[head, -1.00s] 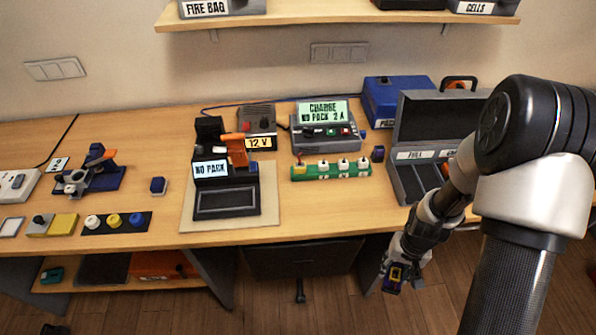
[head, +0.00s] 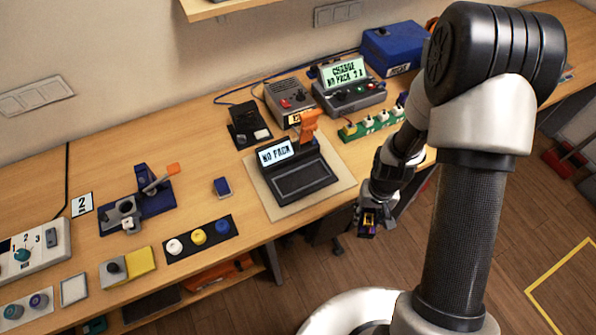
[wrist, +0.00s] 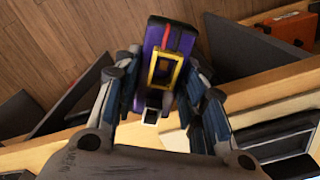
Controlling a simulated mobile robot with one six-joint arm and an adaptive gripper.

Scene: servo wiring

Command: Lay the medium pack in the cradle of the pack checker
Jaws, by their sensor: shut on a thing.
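My gripper (head: 368,222) is shut on a purple pack with a yellow frame (wrist: 163,75), which also shows small in the head view (head: 370,220). In the wrist view the pack sits between both fingers, with a red stripe at its top and a white-and-black end piece. I cannot tell its size class. The gripper hangs in front of the bench edge, to the right of the pack checker. The pack checker (head: 315,170) is a black device on a beige mat, with a "NO PACK" screen, an orange lever and an empty dark cradle (head: 303,181).
A grey charger (head: 349,97) reading "NO PACK 2 A" and a green strip (head: 372,124) stand behind. A blue pack (head: 222,186) lies left of the mat (head: 262,182). Coloured buttons (head: 198,239) and a blue fixture (head: 145,205) stand further left.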

